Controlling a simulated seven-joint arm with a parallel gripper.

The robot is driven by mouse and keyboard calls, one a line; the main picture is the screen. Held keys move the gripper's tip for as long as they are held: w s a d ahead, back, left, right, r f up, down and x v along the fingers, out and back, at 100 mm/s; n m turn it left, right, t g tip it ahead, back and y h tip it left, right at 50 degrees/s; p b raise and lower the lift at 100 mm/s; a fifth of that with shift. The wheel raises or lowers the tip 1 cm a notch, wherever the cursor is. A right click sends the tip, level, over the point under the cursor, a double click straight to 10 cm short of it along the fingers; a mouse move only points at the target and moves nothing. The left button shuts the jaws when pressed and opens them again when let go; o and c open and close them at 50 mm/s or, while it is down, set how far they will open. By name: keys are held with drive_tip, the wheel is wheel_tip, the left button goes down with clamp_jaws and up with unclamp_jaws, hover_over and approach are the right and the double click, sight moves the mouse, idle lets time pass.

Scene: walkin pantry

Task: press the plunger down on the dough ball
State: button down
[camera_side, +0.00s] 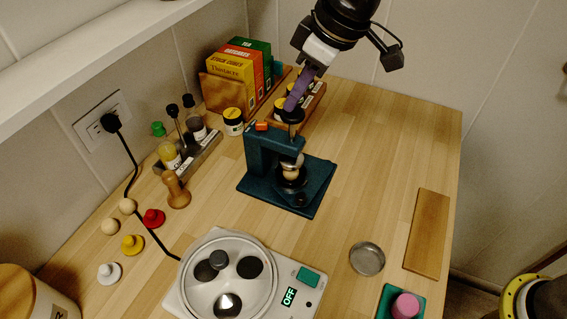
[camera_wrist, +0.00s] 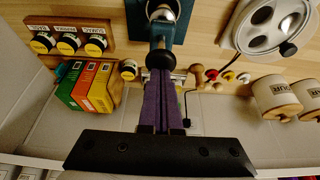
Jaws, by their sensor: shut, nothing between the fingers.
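A teal press (camera_side: 258,152) stands on the wooden counter. Its plunger has a black round knob (camera_side: 292,116) on top, which also shows in the wrist view (camera_wrist: 159,59). A small beige dough ball (camera_side: 291,173) sits under the plunger, above the dark cup of the press; it is partly hidden. My gripper (camera_side: 290,106) has purple fingers, shut with nothing between them. Their tips are right at the top of the knob; I cannot tell whether they touch it. In the wrist view my gripper (camera_wrist: 159,72) points at the knob.
Boxes (camera_side: 240,68), jars (camera_side: 233,122) and a bottle rack (camera_side: 190,155) are behind and left. A metal dish (camera_side: 367,259) and wooden board (camera_side: 428,233) lie right.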

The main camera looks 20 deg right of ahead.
sight(297, 113)
drive_tip(key=shift+f, duration=2.05)
idle(1.5)
drive_tip(key=shift+r, duration=3.35)
